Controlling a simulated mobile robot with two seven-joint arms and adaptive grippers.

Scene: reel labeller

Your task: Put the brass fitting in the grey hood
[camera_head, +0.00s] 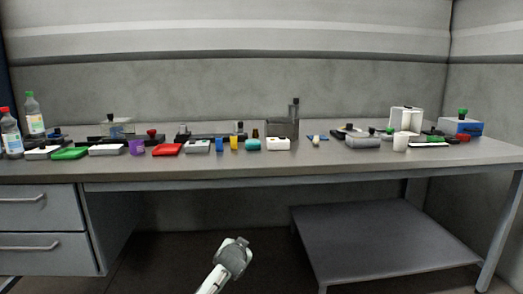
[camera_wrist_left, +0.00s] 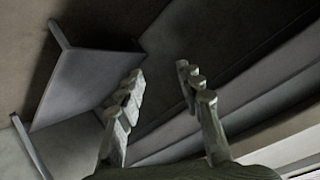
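A grey box-like body with a dark upright post (camera_head: 283,128) stands near the back middle of the bench in the head view; it may be the grey hood, but I cannot be sure. I cannot pick out the brass fitting for certain. A small tan and blue item (camera_head: 315,139) lies right of the grey body, too small to identify. My left gripper (camera_head: 232,258) is low in front of the bench, below its top and away from the objects. In the left wrist view its fingers (camera_wrist_left: 160,105) are apart with nothing between them. My right gripper is out of view.
The grey bench (camera_head: 330,166) carries a crowded row of small boxes, trays and cups. Bottles (camera_head: 36,118) stand at the left end, and a blue device (camera_head: 461,127) at the right. A low shelf (camera_head: 385,245) is under the bench. The bench's front strip is clear.

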